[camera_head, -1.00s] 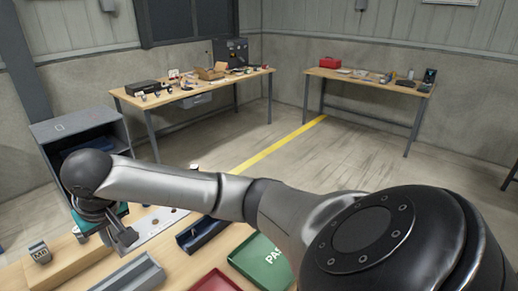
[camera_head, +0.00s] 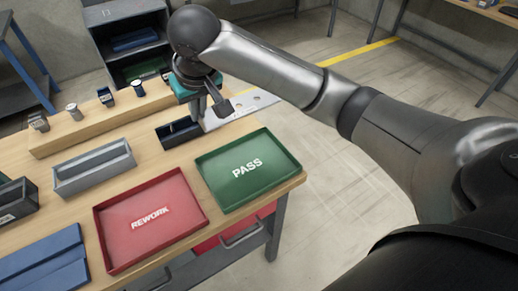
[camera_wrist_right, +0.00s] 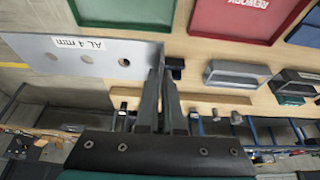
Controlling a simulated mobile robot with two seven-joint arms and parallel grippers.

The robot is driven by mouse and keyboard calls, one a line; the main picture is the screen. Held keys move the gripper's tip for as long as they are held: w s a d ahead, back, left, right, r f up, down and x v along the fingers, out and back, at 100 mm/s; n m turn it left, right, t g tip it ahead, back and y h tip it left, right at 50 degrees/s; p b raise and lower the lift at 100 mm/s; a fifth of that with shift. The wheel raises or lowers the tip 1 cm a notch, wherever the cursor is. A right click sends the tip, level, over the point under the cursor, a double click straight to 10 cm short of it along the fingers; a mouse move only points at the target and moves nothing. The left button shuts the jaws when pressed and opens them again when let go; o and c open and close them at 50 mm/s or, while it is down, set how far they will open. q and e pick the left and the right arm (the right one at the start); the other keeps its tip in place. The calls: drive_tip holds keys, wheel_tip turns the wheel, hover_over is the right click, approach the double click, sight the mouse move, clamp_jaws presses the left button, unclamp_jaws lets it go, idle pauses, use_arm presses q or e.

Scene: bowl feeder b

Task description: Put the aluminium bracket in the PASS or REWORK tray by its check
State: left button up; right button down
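The aluminium bracket (camera_head: 250,106) is a pale flat plate with holes at the table's back edge, partly hidden behind my right arm. In the right wrist view the bracket (camera_wrist_right: 100,76) bears an "AL 4 mm" label, and its end lies between the close-set fingers. My right gripper (camera_head: 215,112) is shut on it; the fingers (camera_wrist_right: 162,75) show in the wrist view too. The green PASS tray (camera_head: 222,192) and red REWORK tray (camera_head: 122,246) lie side by side, empty. They also show at the top of the wrist view. My left gripper is out of view.

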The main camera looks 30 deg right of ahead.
wheel_tip(320, 180, down, 15)
drive_tip(key=b, duration=0.2)
drive_tip(key=shift+a+b, duration=0.1)
drive_tip(key=shift+b, duration=0.2)
wheel_tip(320, 180, down, 5)
drive_tip(key=shift+r+b, duration=0.1)
drive_tip(key=shift+b, duration=0.35)
drive_tip(key=shift+f, duration=0.25)
drive_tip(key=c, duration=1.5)
unclamp_jaws()
drive_tip(key=shift+f, duration=0.1)
drive_tip(key=shift+o, duration=0.9)
